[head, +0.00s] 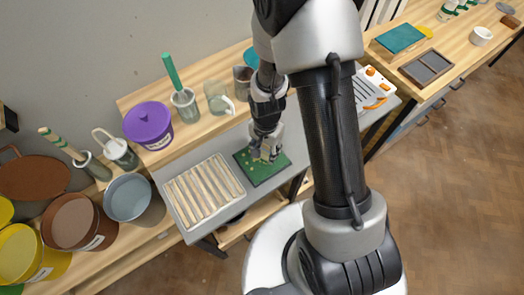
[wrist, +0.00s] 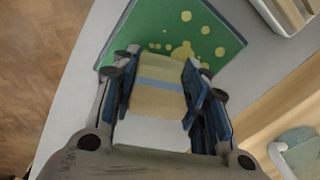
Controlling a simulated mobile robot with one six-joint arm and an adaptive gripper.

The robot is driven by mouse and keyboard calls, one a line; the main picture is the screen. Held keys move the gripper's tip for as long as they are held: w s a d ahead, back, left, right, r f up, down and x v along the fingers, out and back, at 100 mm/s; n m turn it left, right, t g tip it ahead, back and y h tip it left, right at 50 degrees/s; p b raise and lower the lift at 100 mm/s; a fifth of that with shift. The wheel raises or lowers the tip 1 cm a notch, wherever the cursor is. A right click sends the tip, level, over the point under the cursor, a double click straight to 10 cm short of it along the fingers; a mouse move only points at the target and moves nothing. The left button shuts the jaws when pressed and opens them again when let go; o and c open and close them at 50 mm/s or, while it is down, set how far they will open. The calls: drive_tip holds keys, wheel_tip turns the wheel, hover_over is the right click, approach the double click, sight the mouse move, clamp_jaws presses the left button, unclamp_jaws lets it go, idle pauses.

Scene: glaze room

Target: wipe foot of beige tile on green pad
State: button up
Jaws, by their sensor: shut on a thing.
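The green pad (head: 277,173) lies flat on the grey table top under my gripper (head: 266,152) in the head view. In the wrist view the green pad (wrist: 150,22) carries several yellow spots. There my gripper (wrist: 160,88) is shut on the beige tile (wrist: 158,100), with a blue-padded finger on either side. The tile has a blue band across it and a white part nearest my palm. Its far end is over the pad, by the spots; whether it touches the pad I cannot tell. In the head view the tile is mostly hidden by my gripper.
A slatted rack (head: 204,191) stands left of the pad. A purple tub (head: 148,124), a grey cup with a green-handled tool (head: 185,103) and a clear jug (head: 218,98) stand behind. Buckets, including a brown one (head: 72,222), fill the left.

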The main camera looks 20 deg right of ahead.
drive_tip(key=shift+d, duration=0.3)
drive_tip(key=shift+a+f, duration=0.1)
drive_tip(key=shift+a, duration=0.05)
drive_tip(key=shift+s+a, duration=0.2)
drive_tip(key=shift+a, duration=0.35)
drive_tip(key=shift+s+a, duration=0.15)
drive_tip(key=shift+a, duration=0.35)
drive_tip(key=shift+s+a, duration=0.25)
drive_tip(key=shift+a, duration=0.3)
drive_tip(key=shift+s+a, duration=0.2)
drive_tip(key=shift+a, duration=0.35)
drive_tip(key=shift+d, duration=0.1)
drive_tip(key=shift+w+d, duration=0.25)
drive_tip(key=shift+d, duration=0.3)
drive_tip(key=shift+w+d, duration=0.2)
drive_tip(key=shift+d, duration=0.3)
